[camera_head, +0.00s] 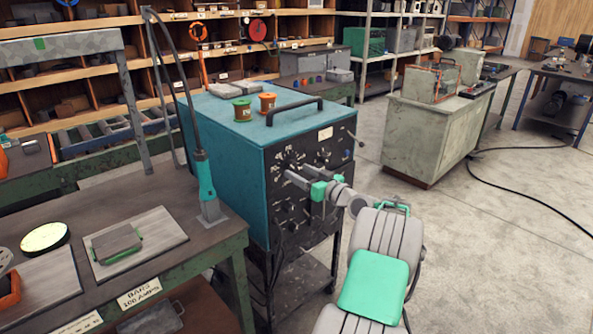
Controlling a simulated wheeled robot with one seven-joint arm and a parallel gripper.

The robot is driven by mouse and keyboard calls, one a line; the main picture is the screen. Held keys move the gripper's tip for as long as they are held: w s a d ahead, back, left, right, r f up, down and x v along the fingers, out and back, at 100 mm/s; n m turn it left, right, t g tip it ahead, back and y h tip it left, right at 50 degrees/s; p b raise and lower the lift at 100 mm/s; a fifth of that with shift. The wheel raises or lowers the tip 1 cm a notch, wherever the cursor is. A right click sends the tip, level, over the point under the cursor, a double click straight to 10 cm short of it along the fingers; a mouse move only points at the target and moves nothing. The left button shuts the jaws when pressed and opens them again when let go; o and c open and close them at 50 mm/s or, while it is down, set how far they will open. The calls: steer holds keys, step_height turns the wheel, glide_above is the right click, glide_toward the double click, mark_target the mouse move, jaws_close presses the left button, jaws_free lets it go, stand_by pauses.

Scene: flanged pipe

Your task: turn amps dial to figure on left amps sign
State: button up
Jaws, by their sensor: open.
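A teal welding machine (222,125) with a black front panel (335,150) stands in the middle. The panel carries several dials; an upper-left dial (291,158) with pale markings is partly hidden by my fingers. Its setting is too small to read. My gripper (292,170) is open, its two fingers pointing at the panel beside this dial; I cannot tell whether they touch it. A white sign (139,292) on the bench's front edge seems to read "BARS 100 AMPS". Another white sign (78,325) to its left is cut off by the picture's edge and unreadable.
A teal-handled tool (205,180) stands upright at the bench's right corner, close to the machine. The floor on the right is clear except for a black cable.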

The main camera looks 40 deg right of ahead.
steer(key=shift+w, duration=0.85)
steer(key=shift+c, duration=0.3)
